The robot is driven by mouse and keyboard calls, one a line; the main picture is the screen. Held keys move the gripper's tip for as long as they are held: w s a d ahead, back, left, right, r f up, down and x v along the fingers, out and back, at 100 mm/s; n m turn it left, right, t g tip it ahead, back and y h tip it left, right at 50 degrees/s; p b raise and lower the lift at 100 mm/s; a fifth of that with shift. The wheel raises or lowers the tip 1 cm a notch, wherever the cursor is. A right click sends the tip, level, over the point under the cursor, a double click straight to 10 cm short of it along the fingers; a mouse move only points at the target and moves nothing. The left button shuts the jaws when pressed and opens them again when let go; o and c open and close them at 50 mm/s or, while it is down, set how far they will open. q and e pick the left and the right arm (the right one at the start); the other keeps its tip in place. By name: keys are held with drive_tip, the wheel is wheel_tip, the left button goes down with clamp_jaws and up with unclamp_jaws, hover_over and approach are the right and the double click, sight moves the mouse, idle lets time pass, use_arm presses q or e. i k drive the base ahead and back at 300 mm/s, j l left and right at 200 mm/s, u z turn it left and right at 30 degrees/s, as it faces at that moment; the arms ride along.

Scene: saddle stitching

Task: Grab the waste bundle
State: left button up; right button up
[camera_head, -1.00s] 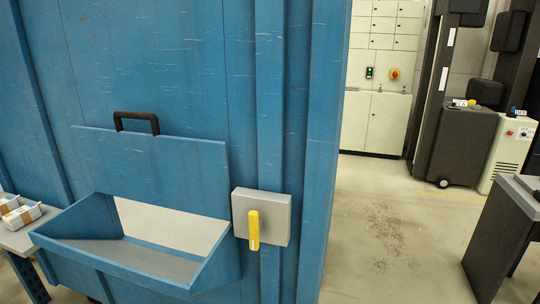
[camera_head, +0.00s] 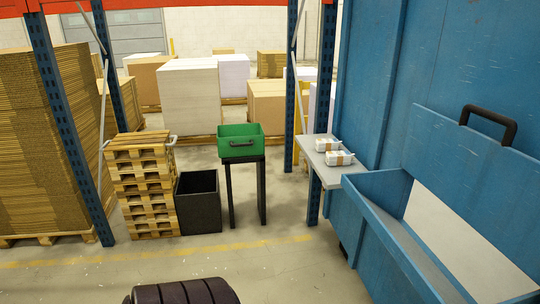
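Two white paper bundles with brown bands lie on a small grey side table (camera_head: 328,174) in the camera_head view. The farther bundle (camera_head: 327,145) is near the back of the table. The nearer bundle (camera_head: 340,158) lies just in front of it and to the right. I cannot tell from the picture whether one of them is the waste bundle. Neither of my grippers is in view.
The blue machine (camera_head: 395,60) with its open chute (camera_head: 385,225) and black handle (camera_head: 489,125) stands at the right, beside the table. A green crate (camera_head: 237,156) sits on a black stand. A black bin (camera_head: 199,215) and stacked pallets (camera_head: 142,190) stand left.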

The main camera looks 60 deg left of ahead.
sight(335, 158)
drive_tip(key=u, duration=1.6)
drive_tip(key=i+j+z, duration=0.15)
drive_tip(key=z, duration=0.2)
drive_tip(key=i+j+z, duration=0.2)
drive_tip(key=z, duration=0.15)
drive_tip(key=i+j+z, duration=0.15)
drive_tip(key=z, duration=0.15)
